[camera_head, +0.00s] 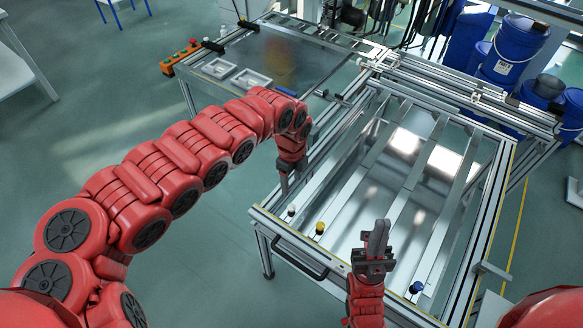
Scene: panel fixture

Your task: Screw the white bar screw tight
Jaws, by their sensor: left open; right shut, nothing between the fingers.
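The white bar screw (291,210) is a small knob at the front left corner of the metal frame fixture (345,262). My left gripper (284,188) points down just above and slightly left of the white screw in the picture. It is open, with nothing seen between its fingers; whether it touches the screw cannot be told. My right gripper (378,236) is shut and empty over the front part of the fixture, its fingers pointing away from me. A yellow screw (320,228) and a blue screw (416,287) sit along the same front edge.
A black handle (300,262) is on the fixture's front side. Long metal bars (418,190) run across its frame. Blue barrels (514,48) stand behind at the right.

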